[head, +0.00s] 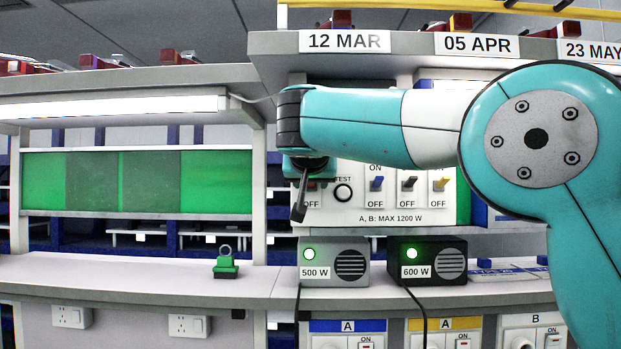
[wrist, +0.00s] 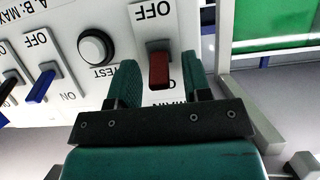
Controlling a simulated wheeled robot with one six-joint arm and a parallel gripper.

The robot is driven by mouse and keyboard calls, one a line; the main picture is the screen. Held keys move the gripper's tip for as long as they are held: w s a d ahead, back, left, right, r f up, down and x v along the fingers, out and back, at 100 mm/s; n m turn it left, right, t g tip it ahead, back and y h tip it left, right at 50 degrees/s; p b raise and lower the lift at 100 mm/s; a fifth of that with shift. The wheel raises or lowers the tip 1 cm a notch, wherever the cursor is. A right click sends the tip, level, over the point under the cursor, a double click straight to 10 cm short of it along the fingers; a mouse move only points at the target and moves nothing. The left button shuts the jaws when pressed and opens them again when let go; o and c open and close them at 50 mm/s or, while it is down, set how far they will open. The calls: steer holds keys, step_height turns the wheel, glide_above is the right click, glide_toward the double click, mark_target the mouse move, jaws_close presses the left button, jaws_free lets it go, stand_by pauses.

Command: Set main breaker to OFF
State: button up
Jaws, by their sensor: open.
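The main breaker (wrist: 160,72) has a red lever on a white panel (head: 380,205). In the wrist view, where the lettering is upside down, the lever tilts away from the OFF mark towards the partly hidden ON mark. My gripper (wrist: 159,63) is open, with one green finger on each side of the red lever. I cannot tell if either finger touches it. In the head view my gripper (head: 301,195) is in front of the panel's left end and hides most of the main breaker; its OFF label shows below.
To the right on the panel are a round TEST button (head: 343,193), a blue switch (head: 376,184), a black switch (head: 408,184) and a yellow switch (head: 440,184). Below stand a 500 W unit (head: 335,262) and a 600 W unit (head: 428,262), green lamps lit. A green padlock-like object (head: 226,265) sits left.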

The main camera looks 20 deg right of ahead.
jaws_close()
